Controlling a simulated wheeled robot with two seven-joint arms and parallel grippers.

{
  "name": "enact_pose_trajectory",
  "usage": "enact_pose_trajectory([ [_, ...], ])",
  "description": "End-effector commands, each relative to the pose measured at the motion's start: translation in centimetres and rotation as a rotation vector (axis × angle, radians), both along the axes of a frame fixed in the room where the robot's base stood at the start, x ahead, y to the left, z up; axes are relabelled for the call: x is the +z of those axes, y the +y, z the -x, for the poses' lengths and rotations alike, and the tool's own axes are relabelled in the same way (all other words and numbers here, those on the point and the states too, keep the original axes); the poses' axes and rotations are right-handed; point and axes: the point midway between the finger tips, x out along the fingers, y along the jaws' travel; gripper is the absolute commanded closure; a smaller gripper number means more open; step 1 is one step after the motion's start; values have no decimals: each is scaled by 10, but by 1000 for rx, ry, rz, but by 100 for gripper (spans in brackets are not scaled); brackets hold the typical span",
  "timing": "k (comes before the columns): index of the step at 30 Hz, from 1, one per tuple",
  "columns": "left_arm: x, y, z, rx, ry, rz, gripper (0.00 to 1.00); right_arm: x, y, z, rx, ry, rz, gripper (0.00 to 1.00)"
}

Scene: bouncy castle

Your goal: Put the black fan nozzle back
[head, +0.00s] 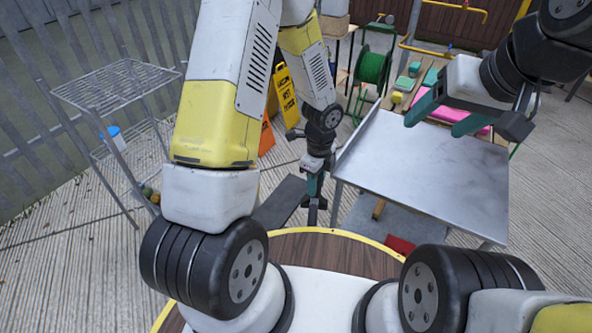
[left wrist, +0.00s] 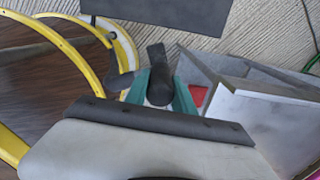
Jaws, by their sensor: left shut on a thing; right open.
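My left gripper (head: 314,186) points down beside the left edge of the metal table. It is shut on a black piece, which looks like the black fan nozzle (left wrist: 156,58). In the left wrist view the nozzle sticks out between the teal fingers of the left gripper (left wrist: 160,90). In the head view only a small dark part of the nozzle (head: 313,204) shows below the fingers. My right gripper (head: 446,117) is open and empty above the far part of the table. I cannot make out a fan in either view.
The bare metal table (head: 425,165) stands ahead and right. A dark mat (head: 281,203) lies on the concrete left of the left gripper. A wire rack (head: 118,85) stands at left. A yellow sign (head: 286,93) and green hose reel (head: 372,68) stand behind. A red item (head: 399,245) lies low in front.

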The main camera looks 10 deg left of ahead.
Motion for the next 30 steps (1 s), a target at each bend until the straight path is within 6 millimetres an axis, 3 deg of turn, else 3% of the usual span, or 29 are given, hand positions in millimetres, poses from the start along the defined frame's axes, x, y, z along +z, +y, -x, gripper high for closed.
enact_pose_trajectory([
  [4,-9,-14,9,-280,6,5,100,0,0,0,0,0,0,32],
  [10,-14,-11,6,-409,5,9,100,0,0,0,0,0,0,32],
  [24,-25,80,-71,-408,4,8,100,0,0,0,0,0,0,32],
  [30,-28,101,-89,-411,6,8,100,0,0,0,0,0,0,32],
])
